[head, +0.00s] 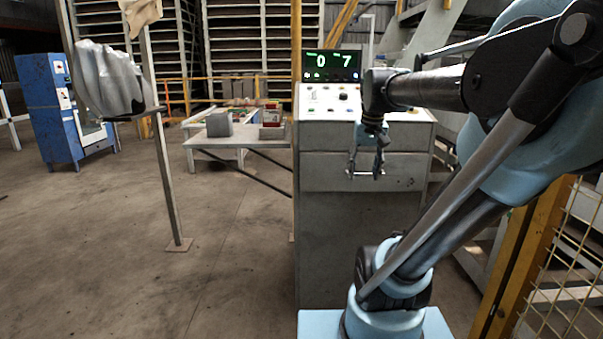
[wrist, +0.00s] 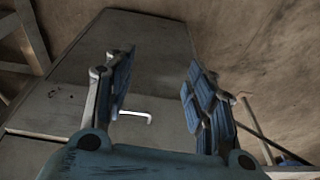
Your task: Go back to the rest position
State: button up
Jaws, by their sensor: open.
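My gripper (head: 366,172) hangs pointing down in the head view, in front of the grey control cabinet (head: 330,240). I cannot tell the exact gap between the fingers and the cabinet.
The control panel (head: 325,98) has buttons and a display (head: 331,66) reading 0 and 7. A table (head: 240,138) left of it bears a grey block (head: 219,125) and a red box (head: 271,115). A yellow mesh fence (head: 560,260) stands at right. Floor at left is largely clear.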

jog(key=s+f, duration=1.3)
jog(key=f, duration=0.5)
jog(key=shift+s+d+f+n, duration=0.15)
jog(key=shift+s+f+n, duration=0.05)
jog(key=shift+s+n, duration=0.1)
